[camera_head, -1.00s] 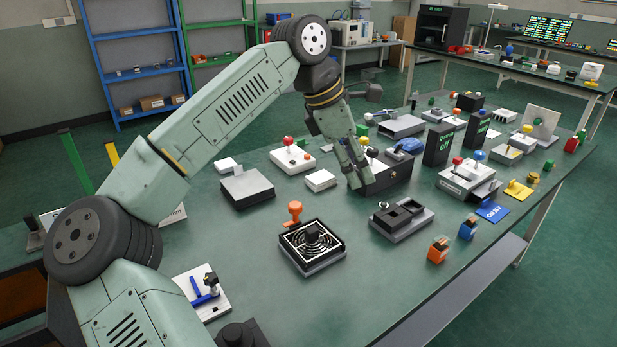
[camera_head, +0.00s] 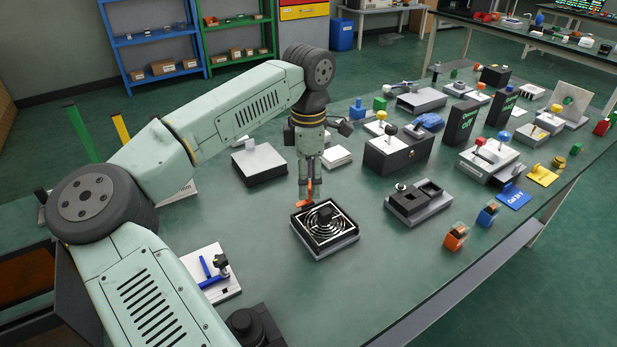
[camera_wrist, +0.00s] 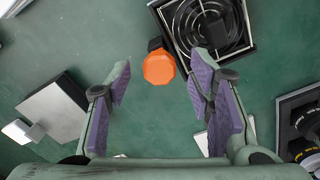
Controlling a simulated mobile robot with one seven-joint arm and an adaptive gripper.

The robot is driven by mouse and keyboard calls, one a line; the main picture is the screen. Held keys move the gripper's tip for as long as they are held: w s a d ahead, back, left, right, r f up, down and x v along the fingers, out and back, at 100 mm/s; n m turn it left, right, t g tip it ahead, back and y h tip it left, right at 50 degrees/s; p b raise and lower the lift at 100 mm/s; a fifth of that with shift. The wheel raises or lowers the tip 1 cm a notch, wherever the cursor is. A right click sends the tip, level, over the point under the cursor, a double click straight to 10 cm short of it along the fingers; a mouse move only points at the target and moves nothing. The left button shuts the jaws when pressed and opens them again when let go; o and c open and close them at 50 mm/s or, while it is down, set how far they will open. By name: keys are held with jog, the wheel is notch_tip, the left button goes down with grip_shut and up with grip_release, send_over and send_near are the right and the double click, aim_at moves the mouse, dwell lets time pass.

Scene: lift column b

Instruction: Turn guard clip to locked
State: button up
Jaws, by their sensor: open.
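An orange clip (camera_head: 309,194) with an octagonal head stands at the back-left edge of a square black fan unit (camera_head: 345,240) with light ring-shaped grille lines; I take it as the guard clip. My gripper (camera_head: 307,186) points straight down over it and partly hides it in the head view. In the wrist view, my gripper (camera_wrist: 160,80) is open, with its purple-padded fingers wide apart. The orange head (camera_wrist: 158,68) shows between and just beyond the fingertips, beside the fan unit (camera_wrist: 250,45). Nothing is held. I cannot read a locked mark.
A grey-topped box (camera_head: 258,162) stands behind and left of the fan unit. A base with square black wells (camera_head: 417,203) and a black box with knobs (camera_head: 398,152) stand to the right. Bare table lies in front of the fan unit.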

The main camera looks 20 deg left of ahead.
jog(key=shift+f, duration=0.45)
jog(key=shift+c, duration=0.2)
grip_shut()
